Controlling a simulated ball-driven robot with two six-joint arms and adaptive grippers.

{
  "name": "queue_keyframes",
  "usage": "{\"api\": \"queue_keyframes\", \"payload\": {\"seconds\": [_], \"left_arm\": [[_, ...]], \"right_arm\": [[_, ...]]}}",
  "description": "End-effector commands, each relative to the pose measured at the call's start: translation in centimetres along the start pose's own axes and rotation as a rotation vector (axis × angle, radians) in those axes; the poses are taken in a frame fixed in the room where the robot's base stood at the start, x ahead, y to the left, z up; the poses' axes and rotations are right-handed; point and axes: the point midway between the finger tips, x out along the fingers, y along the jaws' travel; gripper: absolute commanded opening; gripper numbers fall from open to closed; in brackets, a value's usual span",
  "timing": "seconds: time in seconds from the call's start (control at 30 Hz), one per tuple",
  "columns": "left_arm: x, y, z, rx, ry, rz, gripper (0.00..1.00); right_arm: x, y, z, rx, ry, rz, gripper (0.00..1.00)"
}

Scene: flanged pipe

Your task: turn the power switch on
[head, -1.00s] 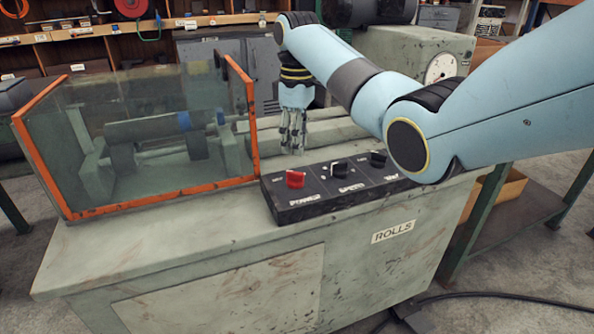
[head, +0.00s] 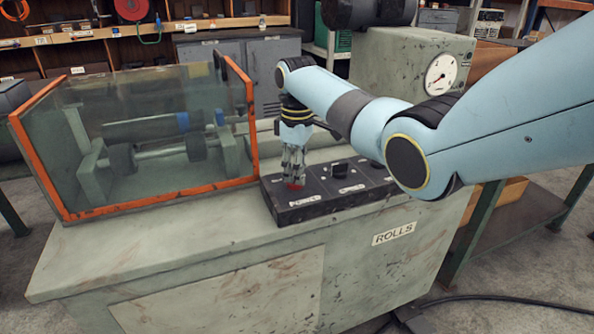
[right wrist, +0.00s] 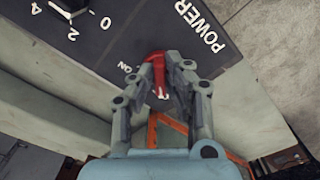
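The red power switch (head: 295,186) is on the black control panel (head: 318,213), at its left end, mostly hidden behind my right gripper in the head view. My right gripper (head: 293,178) points down over it. In the right wrist view the red switch (right wrist: 158,72) shows between the narrowly spaced fingertips (right wrist: 161,62), beside the "ON" and "POWER" lettering. Whether the fingers press on the switch or leave a small gap, I cannot tell. My left gripper is not in view.
A black speed knob (head: 340,170) sits right of the switch on the same panel. An orange-framed clear guard (head: 150,140) stands left of the panel over the rollers. A gauge (head: 441,74) is behind my right arm. The cabinet top in front is clear.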

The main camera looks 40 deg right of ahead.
Motion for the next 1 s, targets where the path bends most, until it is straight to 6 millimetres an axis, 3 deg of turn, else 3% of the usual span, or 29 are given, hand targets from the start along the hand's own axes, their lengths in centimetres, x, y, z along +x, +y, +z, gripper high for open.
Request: {"api": "queue_keyframes", "payload": {"seconds": [0.53, 1.0], "left_arm": [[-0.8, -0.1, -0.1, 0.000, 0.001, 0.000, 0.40], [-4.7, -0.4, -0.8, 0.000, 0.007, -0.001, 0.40]], "right_arm": [[-0.2, -0.1, 0.0, 0.049, -0.001, -0.001, 0.00], [-0.5, -0.2, -0.1, 0.411, -0.001, -0.002, 0.00]]}}
